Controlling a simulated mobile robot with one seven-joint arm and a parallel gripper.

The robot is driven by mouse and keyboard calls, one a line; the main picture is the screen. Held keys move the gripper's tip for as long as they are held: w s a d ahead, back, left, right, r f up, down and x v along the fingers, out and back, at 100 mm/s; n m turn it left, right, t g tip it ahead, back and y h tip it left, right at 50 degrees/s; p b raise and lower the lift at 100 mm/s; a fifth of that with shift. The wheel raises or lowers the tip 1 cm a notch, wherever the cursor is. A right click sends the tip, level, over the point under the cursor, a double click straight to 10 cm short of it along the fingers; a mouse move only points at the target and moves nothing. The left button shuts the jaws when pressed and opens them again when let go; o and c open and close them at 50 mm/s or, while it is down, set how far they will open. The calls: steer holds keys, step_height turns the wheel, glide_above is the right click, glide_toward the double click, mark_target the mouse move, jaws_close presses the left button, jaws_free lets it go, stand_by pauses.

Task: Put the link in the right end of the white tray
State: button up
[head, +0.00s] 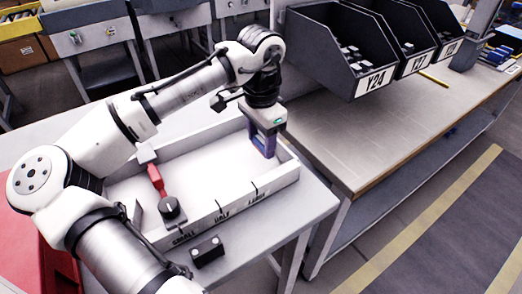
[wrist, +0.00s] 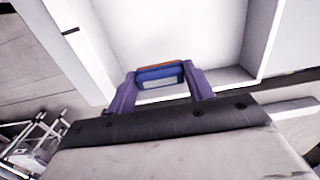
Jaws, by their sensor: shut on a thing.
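The white tray (head: 205,168) lies on the grey workbench, with small lettered labels along its front wall. My gripper (head: 265,149) points down at the tray's right end, its fingertips low by the right wall. In the wrist view my gripper (wrist: 161,84) has its two purple fingers on either side of a small blue piece with an orange edge, the link (wrist: 160,75). The fingers are shut on it. Pale tray floor shows beyond the link. I cannot tell if the link touches the floor. In the head view the link is mostly hidden by the fingers.
A red-handled tool (head: 156,180) and a black round knob (head: 170,208) are at the tray's left part. A black box (head: 207,251) sits in front of the tray. Dark bins (head: 345,50) stand on the wooden table (head: 400,130) to the right.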

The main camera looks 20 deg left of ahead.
mark_target(261, 152)
steer(key=shift+f, duration=1.95)
steer(key=shift+f, duration=0.2)
steer(key=o, duration=0.9)
steer(key=shift+o, duration=0.2)
steer(key=shift+r, duration=0.1)
step_height(261, 152, up, 12)
steer(key=shift+r, duration=0.15)
